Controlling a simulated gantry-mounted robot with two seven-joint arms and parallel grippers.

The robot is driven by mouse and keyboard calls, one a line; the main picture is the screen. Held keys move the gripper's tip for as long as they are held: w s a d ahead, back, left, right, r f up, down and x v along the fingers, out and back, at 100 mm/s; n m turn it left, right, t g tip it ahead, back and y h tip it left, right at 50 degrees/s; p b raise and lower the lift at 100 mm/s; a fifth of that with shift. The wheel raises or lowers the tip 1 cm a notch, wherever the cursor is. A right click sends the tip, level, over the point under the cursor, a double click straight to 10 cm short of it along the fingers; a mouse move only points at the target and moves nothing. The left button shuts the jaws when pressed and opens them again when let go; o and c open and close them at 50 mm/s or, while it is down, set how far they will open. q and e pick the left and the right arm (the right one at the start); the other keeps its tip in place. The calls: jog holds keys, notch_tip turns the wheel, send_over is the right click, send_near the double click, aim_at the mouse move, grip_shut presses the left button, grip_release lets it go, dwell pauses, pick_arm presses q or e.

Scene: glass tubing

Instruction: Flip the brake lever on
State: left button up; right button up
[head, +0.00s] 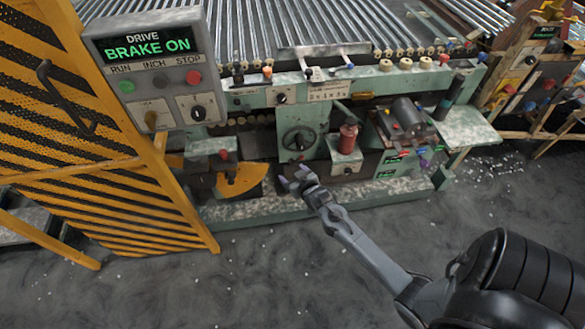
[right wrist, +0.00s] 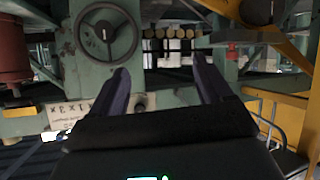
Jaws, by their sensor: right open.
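The drive panel (head: 145,60) at the upper left has a lit green display reading "DRIVE BRAKE ON". Below it, a yellow quadrant plate (head: 243,180) sits on the green machine, with a red knob (head: 223,154) by it that looks like part of the brake lever; the lever's exact angle is hard to tell. The plate also seems to show at the upper right of the right wrist view (right wrist: 285,35). My right gripper (head: 297,180) is open and empty, to the right of the plate and apart from it. Its fingers (right wrist: 163,85) have nothing between them. My left gripper is out of view.
A handwheel (head: 299,139) and a red cylinder (head: 348,138) are on the machine just beyond my right gripper. A yellow-and-black striped guard (head: 90,190) stands at the left. The grey floor (head: 270,270) in front is clear.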

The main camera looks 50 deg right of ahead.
jog(key=shift+s+a+r+g+y+p, duration=0.15)
jog(key=shift+a+r+p, duration=0.25)
jog(key=shift+r, duration=0.15)
jog(key=shift+s+a+r+g+y+p, duration=0.15)
jog(key=shift+a+r+p, duration=0.2)
jog(key=shift+r, duration=0.2)
